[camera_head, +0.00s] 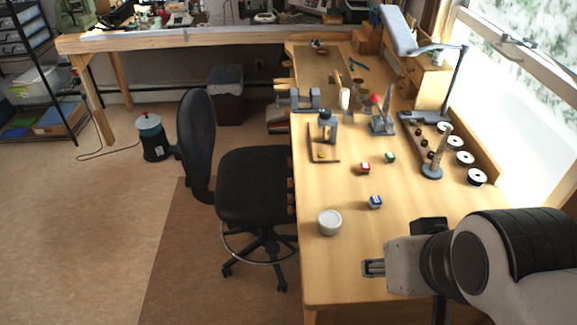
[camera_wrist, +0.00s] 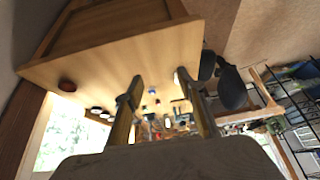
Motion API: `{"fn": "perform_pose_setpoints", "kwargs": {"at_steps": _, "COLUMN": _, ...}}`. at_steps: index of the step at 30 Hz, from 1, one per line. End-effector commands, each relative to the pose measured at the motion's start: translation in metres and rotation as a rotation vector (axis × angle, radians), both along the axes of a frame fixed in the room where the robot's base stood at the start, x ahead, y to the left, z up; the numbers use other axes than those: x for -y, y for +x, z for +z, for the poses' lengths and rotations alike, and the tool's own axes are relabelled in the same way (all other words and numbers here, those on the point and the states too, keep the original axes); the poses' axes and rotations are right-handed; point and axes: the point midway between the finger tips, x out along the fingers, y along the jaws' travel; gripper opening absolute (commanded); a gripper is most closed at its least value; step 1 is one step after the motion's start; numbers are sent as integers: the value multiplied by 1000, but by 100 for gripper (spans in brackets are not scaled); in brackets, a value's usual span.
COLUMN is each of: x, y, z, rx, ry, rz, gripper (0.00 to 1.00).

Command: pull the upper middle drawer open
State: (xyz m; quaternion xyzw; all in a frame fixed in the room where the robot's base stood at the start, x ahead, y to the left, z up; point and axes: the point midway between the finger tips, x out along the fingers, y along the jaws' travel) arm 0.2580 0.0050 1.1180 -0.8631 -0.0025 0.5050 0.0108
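The wooden workbench (camera_head: 345,265) runs down the right half of the head view. Several small brown pulls (camera_head: 290,197) show along its left side, beside the chair. The drawer fronts there are seen almost edge-on, so I cannot tell which is the upper middle drawer or whether any is open. My gripper (camera_head: 372,268) is above the bench's near end, pointing left and touching nothing visible. In the wrist view, which looks upside down, its two fingers (camera_wrist: 160,82) are apart with nothing between them.
A black chair (camera_head: 262,185) stands against the bench's left side, close to the pulls. A white jar (camera_head: 330,222), a blue block (camera_head: 375,202) and a red block (camera_head: 365,168) stand on the top. A dark knob-like thing (camera_wrist: 67,86) shows in the wrist view. Open floor (camera_head: 90,225) lies left.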

Motion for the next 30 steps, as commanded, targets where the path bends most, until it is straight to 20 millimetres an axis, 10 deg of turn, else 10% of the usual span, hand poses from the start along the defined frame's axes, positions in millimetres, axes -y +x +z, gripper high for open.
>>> {"fn": "perform_pose_setpoints", "kwargs": {"at_steps": 30, "x": -88, "y": 238, "z": 29, "rx": 273, "ry": 353, "rz": -190, "gripper": 39}}
